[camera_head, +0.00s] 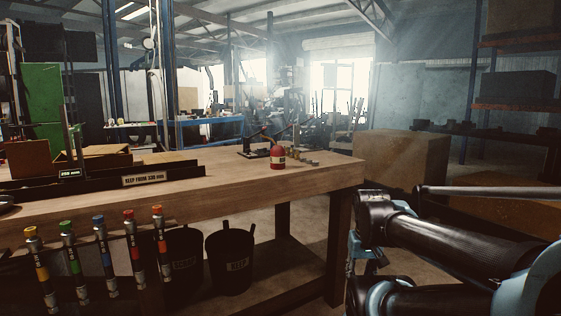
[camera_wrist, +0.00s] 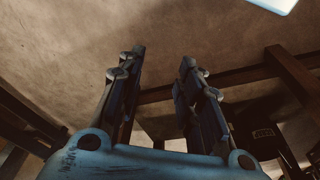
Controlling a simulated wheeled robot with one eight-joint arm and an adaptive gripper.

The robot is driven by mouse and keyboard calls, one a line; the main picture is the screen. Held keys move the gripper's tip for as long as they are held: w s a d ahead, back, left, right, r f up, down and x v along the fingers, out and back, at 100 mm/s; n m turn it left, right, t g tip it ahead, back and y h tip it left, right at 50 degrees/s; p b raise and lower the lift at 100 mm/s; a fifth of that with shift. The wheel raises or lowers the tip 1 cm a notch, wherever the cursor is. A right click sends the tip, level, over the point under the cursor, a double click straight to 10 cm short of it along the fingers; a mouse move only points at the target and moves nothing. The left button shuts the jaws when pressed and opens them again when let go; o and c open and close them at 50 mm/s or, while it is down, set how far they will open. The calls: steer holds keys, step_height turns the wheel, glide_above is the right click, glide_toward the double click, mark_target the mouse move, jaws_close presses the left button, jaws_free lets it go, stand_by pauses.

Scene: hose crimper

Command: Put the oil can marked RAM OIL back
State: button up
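A small red oil can (camera_head: 278,158) with a pale label stands upright on the wooden workbench (camera_head: 225,178), toward its right end. The label is too small to read. My gripper (camera_wrist: 163,60) is open, with nothing between its fingers in the wrist view. In the head view my arm is at the right, beyond the bench's right end, and the gripper is mostly hidden behind it. The gripper is well apart from the can.
Beside the can are a small black hand-lever device (camera_head: 255,150) and several small brass-coloured pieces (camera_head: 298,156). A rack marked KEEP FROM 330 mm (camera_head: 145,179) lies at left. Colour-banded tools (camera_head: 105,262) hang in front; black bins (camera_head: 229,262) sit below. A large box (camera_head: 400,158) stands behind.

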steer(key=shift+o, duration=0.6)
steer(key=o, duration=0.4)
steer(key=shift+s+r, duration=0.2)
steer(key=shift+s, duration=0.05)
steer(key=o, duration=0.6)
steer(key=shift+w+a+r+m+y, duration=0.4)
steer(key=shift+w+a+r+m, duration=0.25)
steer(key=shift+a, duration=0.15)
steer(key=m+t+y, duration=0.9)
steer(key=m+y, duration=0.4)
steer(key=m, duration=1.2)
glide_toward(283, 156)
steer(key=shift+n, duration=0.25)
steer(key=x, duration=0.8)
steer(key=shift+a, duration=0.15)
steer(key=shift+x, duration=2.75)
